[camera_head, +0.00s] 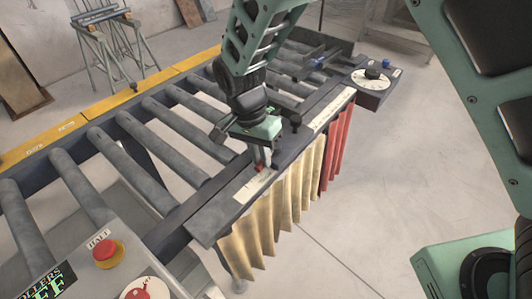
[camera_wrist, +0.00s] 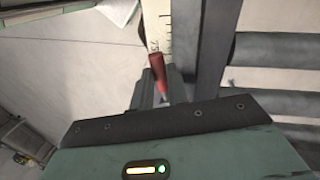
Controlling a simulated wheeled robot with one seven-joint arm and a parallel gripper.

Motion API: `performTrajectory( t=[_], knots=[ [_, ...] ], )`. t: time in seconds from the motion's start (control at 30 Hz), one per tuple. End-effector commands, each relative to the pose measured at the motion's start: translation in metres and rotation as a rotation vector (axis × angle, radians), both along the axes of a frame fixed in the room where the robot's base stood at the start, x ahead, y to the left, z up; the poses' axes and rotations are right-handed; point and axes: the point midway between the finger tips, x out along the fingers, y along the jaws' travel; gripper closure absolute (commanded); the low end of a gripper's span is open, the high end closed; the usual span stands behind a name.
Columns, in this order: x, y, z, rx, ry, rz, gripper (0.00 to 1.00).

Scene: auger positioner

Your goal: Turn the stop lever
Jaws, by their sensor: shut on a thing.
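The stop lever shows as a small red handle (camera_head: 258,167) below my gripper, at the near side rail of the roller conveyor. The red handle also shows in the wrist view (camera_wrist: 157,72), in front of the gripper body and over a pale strip with scale marks. My gripper (camera_head: 262,157) points down at the rail and is shut on the red handle. The lever's pivot cannot be made out.
A box with a black-knobbed dial (camera_head: 373,75) stands at the rail's far end. Yellow and red pleated curtains (camera_head: 285,195) hang below the rail. A panel with a red HALT button (camera_head: 107,252) is at the lower left. Floor right of the curtains is clear.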

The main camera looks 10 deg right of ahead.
Motion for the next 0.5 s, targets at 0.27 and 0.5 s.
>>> performTrajectory(
  t=[0.27, 0.5],
  knots=[
    [0.0074, 0.0054, 0.0017, 0.002, -0.005, -0.124, 1.00],
    [0.0091, 0.0067, 0.0015, 0.003, -0.005, -0.163, 1.00]
  ],
)
